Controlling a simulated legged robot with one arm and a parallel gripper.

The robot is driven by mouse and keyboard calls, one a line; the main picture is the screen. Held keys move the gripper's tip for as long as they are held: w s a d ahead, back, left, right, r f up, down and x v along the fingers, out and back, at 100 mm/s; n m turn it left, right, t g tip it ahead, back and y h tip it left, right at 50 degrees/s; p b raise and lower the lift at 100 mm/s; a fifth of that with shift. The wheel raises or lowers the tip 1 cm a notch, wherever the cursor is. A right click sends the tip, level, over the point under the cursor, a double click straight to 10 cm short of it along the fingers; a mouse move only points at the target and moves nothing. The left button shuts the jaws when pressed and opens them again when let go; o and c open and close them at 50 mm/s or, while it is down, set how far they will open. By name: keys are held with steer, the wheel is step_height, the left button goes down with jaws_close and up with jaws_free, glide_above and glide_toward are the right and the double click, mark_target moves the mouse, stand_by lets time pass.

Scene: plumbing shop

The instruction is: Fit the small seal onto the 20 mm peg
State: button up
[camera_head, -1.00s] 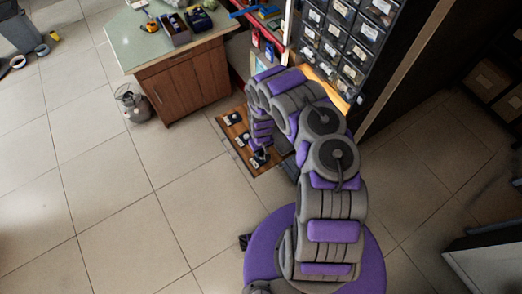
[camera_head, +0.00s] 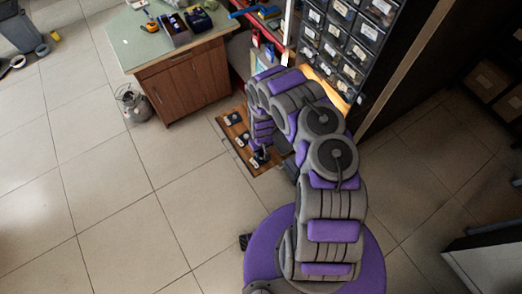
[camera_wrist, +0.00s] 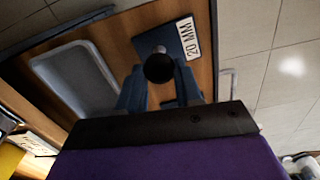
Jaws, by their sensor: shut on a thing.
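My gripper (camera_wrist: 158,85) is over the wooden board and shut on a dark round piece, which I take to be the small seal (camera_wrist: 158,69). Beyond it is a dark base plate with a white "20 MM" label (camera_wrist: 186,38). A bit of light grey, likely the 20 mm peg (camera_wrist: 160,49), shows just past the seal and is mostly hidden. Whether seal and peg touch, I cannot tell. In the head view, my gripper is at the near end of the wooden board (camera_head: 230,132), where the seal is too small to make out.
A grey shallow tray (camera_wrist: 75,80) lies on the board left of the gripper in the wrist view. In the head view, a wooden cabinet (camera_head: 190,87) and a drawer rack (camera_head: 345,45) stand beyond the board.

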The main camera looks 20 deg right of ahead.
steer(key=o, duration=0.7)
step_height(320, 180, up, 11)
steer(key=p, duration=1.1)
stand_by(0.4)
